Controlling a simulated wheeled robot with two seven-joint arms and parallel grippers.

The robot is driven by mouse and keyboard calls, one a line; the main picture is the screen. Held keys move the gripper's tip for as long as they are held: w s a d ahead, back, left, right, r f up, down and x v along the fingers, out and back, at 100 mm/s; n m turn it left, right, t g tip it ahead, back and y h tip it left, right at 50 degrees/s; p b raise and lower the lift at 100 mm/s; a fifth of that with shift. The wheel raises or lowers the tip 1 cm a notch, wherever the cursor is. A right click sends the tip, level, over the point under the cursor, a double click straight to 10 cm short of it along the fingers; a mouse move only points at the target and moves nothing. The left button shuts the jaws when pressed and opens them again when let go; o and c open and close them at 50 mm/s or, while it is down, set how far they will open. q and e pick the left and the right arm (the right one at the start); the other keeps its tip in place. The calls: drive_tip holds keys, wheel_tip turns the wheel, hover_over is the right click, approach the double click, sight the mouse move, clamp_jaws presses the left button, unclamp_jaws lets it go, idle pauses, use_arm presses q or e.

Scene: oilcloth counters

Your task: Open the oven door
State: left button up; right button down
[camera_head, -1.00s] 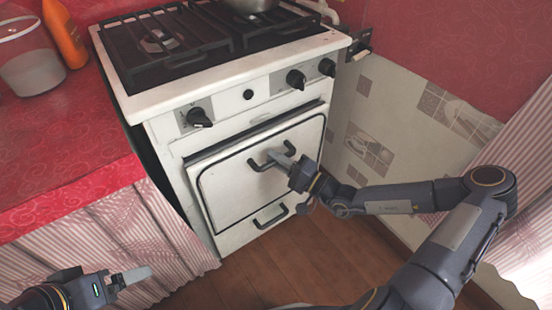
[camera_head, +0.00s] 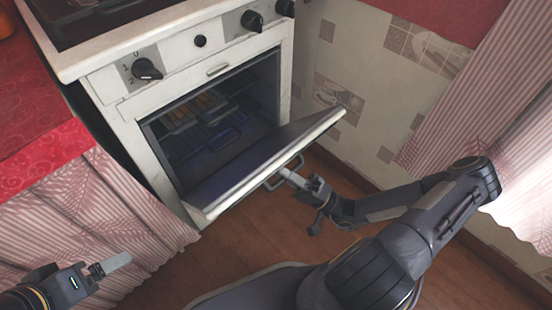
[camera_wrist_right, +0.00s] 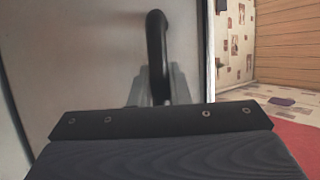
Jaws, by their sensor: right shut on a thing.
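The white oven (camera_head: 128,118) stands at the upper middle of the head view. Its door (camera_head: 262,165) is tilted down and outward, partly open, and the dark cavity (camera_head: 205,125) shows behind it. My right gripper (camera_head: 286,173) is shut on the door handle (camera_head: 273,184) on the door's outer face. In the right wrist view the dark handle (camera_wrist_right: 156,50) runs up from between the fingers against the pale door face. My left gripper (camera_head: 116,262) is at the lower left, away from the oven; its finger gap cannot be made out.
A red counter (camera_head: 40,130) with a striped curtain (camera_head: 100,215) stands left of the oven. A tiled wall (camera_head: 350,90) and another striped curtain (camera_head: 470,110) are at the right. Brown wooden floor (camera_head: 200,270) is free in front of the oven.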

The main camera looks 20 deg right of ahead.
drive_tip(key=shift+s+d+f, duration=0.15)
drive_tip(key=shift+s+f, duration=0.3)
drive_tip(key=shift+f, duration=0.2)
drive_tip(key=shift+s+d+f, duration=0.15)
drive_tip(key=shift+s+f, duration=0.25)
drive_tip(key=shift+f, duration=0.2)
drive_tip(key=c, duration=1.4)
unclamp_jaws()
drive_tip(key=shift+o, duration=0.2)
drive_tip(key=v, duration=0.8)
drive_tip(key=shift+p, duration=0.4)
drive_tip(key=shift+w, duration=0.1)
